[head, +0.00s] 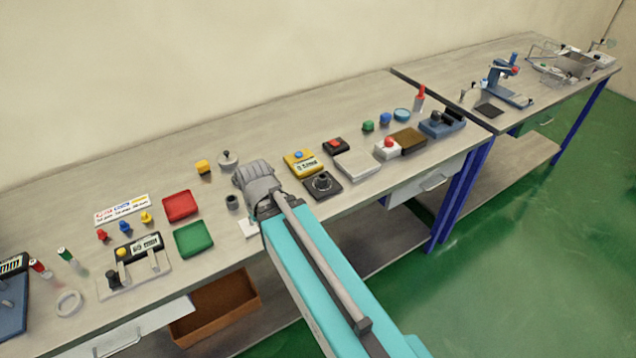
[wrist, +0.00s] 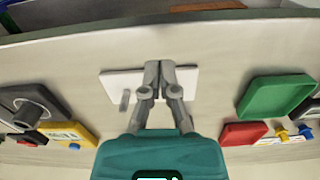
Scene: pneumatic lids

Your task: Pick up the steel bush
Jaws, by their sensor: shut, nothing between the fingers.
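A small grey cylinder with a dark top, which looks like the steel bush (head: 232,201), stands upright on the bench just left of my gripper in the head view. I cannot make it out in the wrist view, where my gripper may hide it. My gripper (wrist: 160,66) is shut and empty, its fingertips together over a white plate (wrist: 112,82). A short grey pin (wrist: 125,100) shows at the plate, left of the fingers. In the head view the gripper's grey body shows, but its fingertips are hidden. The plate's edge (head: 246,229) shows beside my arm.
A red tray (head: 181,206) and a green tray (head: 194,239) lie to the left. A yellow box (head: 294,170) and a black block with a ring (head: 333,191) are to the right. A grey knobbed weight (head: 227,159) and a yellow piece (head: 202,168) stand behind.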

